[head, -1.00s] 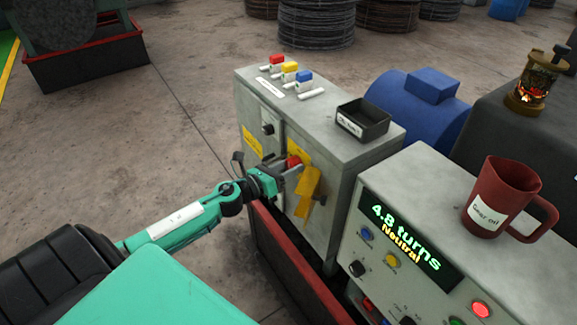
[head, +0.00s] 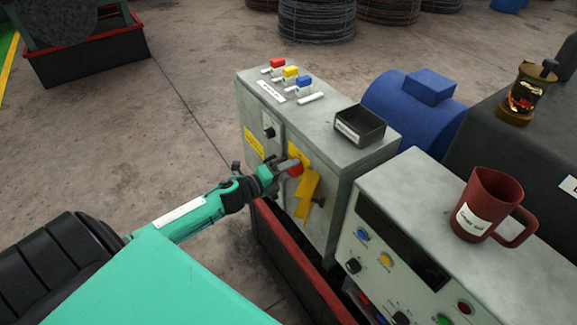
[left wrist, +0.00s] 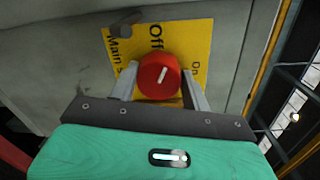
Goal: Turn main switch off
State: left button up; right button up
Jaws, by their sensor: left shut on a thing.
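The main switch is a red round knob (head: 295,170) on a yellow plate on the front of the grey cabinet (head: 330,150). In the left wrist view the red knob (left wrist: 158,76) has a short white mark, tilted a little right of upright, and the yellow plate (left wrist: 190,40) reads "Main s..." and "Off". My left gripper (head: 285,172) is shut on the knob, with one finger on each side of it, as the left wrist view (left wrist: 160,88) shows. Part of the plate is hidden behind the knob and gripper. My right gripper is not in view.
A control box (head: 440,230) with a dark display (head: 400,240) and a red mug (head: 485,205) on top stands at the right. A black tray (head: 360,125) and red, yellow and blue small items lie on the cabinet. A red-edged trough (head: 290,265) runs below.

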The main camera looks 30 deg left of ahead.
pick_arm(q)
jog(key=n+p, duration=0.1)
jog(key=n, duration=0.3)
jog(key=shift+n+p, duration=0.4)
jog(key=shift+n, duration=0.3)
jog(key=o, duration=1)
jog(key=shift+a+f+h, duration=0.1)
jog(key=shift+h, duration=0.2)
jog(key=shift+c, duration=0.2)
